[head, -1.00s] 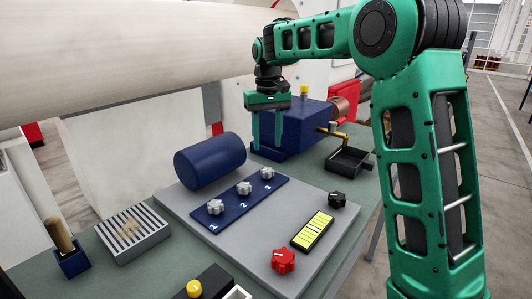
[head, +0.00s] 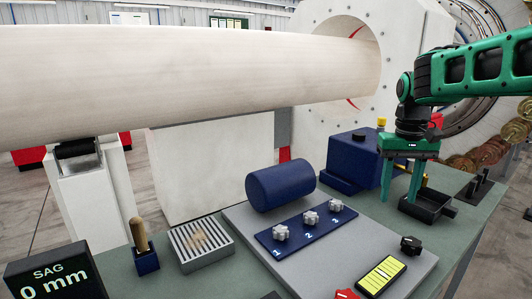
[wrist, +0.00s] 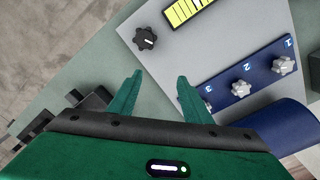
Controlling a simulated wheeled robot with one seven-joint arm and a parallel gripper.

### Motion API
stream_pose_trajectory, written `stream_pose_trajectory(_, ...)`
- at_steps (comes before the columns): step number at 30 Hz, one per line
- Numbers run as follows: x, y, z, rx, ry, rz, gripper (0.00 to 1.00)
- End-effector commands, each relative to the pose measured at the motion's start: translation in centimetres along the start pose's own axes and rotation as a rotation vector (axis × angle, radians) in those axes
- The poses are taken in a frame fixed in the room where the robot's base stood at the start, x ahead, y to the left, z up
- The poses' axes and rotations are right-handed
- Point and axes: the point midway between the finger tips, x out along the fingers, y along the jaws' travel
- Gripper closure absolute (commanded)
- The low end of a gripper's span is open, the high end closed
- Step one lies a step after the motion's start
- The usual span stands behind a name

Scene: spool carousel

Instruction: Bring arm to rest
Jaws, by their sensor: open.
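My green gripper (head: 402,182) hangs pointing down at the right in the head view, in front of the blue box with the yellow cap (head: 352,158) and near the small black tray (head: 428,206). Its two fingers are apart, with nothing between them. In the wrist view my gripper (wrist: 158,88) also shows open and empty. Beyond the fingertips lie the grey panel (wrist: 205,72), a black knob (wrist: 145,38) and the blue plate with numbered white knobs (wrist: 240,88).
A blue cylinder (head: 280,186) lies behind the numbered plate (head: 300,232). A slotted grey block (head: 201,244), a brush-like handle in a blue holder (head: 145,258) and a SAG display (head: 48,280) stand at the left. A large pale roll (head: 180,80) spans behind the bench.

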Motion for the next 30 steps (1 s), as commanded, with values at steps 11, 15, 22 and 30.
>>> stream_pose_trajectory(11,4.5,8.7,14.8,0.218,-0.008,-0.006,0.55)
stream_pose_trajectory(15,7.0,10.3,20.3,0.289,-0.011,-0.018,0.55)
stream_pose_trajectory(22,10.3,11.0,26.4,0.362,-0.018,-0.035,0.55)
stream_pose_trajectory(30,11.2,11.1,27.8,0.380,-0.019,-0.039,0.55)
